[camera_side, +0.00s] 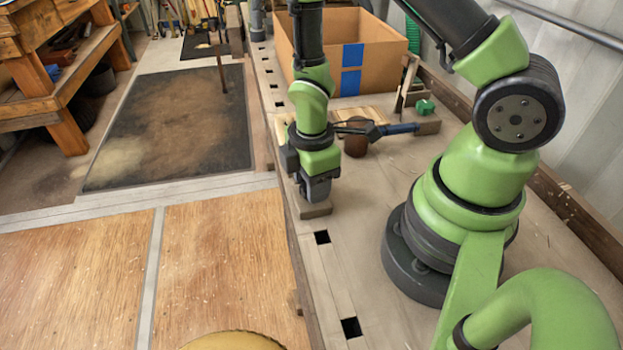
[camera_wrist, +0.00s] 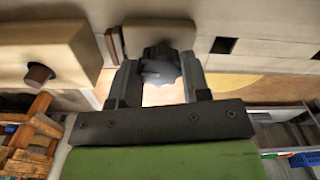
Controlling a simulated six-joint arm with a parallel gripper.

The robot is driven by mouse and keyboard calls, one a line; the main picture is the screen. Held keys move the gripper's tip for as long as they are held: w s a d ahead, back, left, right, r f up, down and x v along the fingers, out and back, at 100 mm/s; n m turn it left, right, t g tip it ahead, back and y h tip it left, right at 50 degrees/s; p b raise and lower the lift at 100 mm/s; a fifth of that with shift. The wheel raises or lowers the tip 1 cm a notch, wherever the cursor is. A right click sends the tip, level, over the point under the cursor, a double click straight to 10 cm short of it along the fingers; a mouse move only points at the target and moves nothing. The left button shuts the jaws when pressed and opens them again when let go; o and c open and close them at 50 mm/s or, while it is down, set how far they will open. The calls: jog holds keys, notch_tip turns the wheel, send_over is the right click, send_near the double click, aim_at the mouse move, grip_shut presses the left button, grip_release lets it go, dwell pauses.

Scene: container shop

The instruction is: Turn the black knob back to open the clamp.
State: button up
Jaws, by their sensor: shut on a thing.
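In the wrist view, the black knob (camera_wrist: 160,68) has a lobed, dark round shape and sits between the two fingers of my gripper (camera_wrist: 158,80). The fingers are shut on it from both sides. A pale wooden block (camera_wrist: 158,36) lies just beyond the knob. In the side view, my gripper (camera_side: 317,192) points down at the bench's left edge, above a small wooden block (camera_side: 314,210). The knob is hidden there behind the gripper. The rest of the clamp is hard to make out, and its opening cannot be seen.
A tool with a blue handle (camera_side: 400,128) lies right of my gripper, near a brown round piece (camera_side: 355,146). A cardboard box (camera_side: 386,45) stands behind. The bench (camera_side: 350,225) has square holes along its left edge. Its surface in front is clear.

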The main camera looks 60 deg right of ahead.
jog(key=o, duration=0.9)
jog(key=shift+o, duration=0.2)
notch_tip(320, 180, up, 10)
jog(key=s+a+r+m+t+y, duration=0.1)
jog(key=s+r+m+t, duration=0.2)
jog(key=r+m, duration=0.4)
jog(key=s+a+r+m+t+y, duration=0.1)
jog(key=s+r+m+t, duration=0.3)
jog(key=r+m, duration=0.4)
jog(key=v, duration=0.3)
jog(key=shift+w+a+r, duration=0.15)
jog(key=shift+a+r, duration=0.15)
